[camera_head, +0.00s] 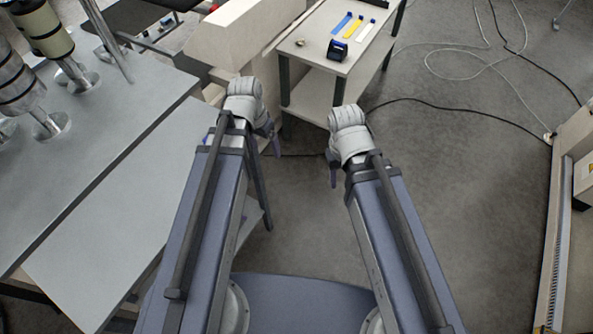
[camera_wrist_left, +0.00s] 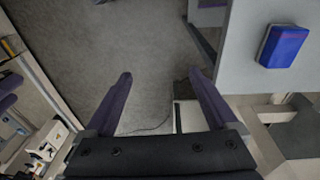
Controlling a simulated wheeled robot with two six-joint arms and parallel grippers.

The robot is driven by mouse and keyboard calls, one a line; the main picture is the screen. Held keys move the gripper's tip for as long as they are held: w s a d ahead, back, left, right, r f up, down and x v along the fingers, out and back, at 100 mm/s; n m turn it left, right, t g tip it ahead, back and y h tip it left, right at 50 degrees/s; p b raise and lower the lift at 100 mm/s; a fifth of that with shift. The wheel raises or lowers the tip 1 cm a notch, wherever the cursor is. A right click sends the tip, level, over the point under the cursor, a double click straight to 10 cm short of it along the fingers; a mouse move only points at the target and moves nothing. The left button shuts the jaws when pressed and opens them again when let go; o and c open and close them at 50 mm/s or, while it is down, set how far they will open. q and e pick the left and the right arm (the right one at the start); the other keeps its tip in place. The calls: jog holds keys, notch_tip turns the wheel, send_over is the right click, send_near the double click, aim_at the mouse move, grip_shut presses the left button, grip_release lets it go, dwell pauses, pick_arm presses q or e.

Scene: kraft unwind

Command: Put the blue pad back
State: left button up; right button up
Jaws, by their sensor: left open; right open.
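A blue pad (camera_wrist_left: 284,46) with a reddish mark near its top lies on a grey tabletop (camera_wrist_left: 245,50) at the right of the left wrist view. A small bit of blue (camera_head: 206,138) shows beside my left forearm in the head view and may be the same pad, mostly hidden by the arm. My left gripper (camera_head: 268,135) is open and empty; in the left wrist view its fingers (camera_wrist_left: 161,75) stand apart over the floor, to the left of the pad. My right gripper (camera_head: 333,165) is open and empty over the floor.
A grey table (camera_head: 140,170) with metal rollers (camera_head: 45,105) stands at the left. Cables (camera_head: 450,110) lie on the floor. A long cabinet edge (camera_head: 555,220) is at the right.

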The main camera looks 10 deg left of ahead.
pick_arm(q)
jog(key=s+d+g+y, duration=0.1)
jog(key=s+d+y, duration=0.1)
jog(key=s+d, duration=0.6)
jog(key=d, duration=0.2)
jog(key=shift+d+n, duration=0.3)
jog(key=shift+d, duration=0.1)
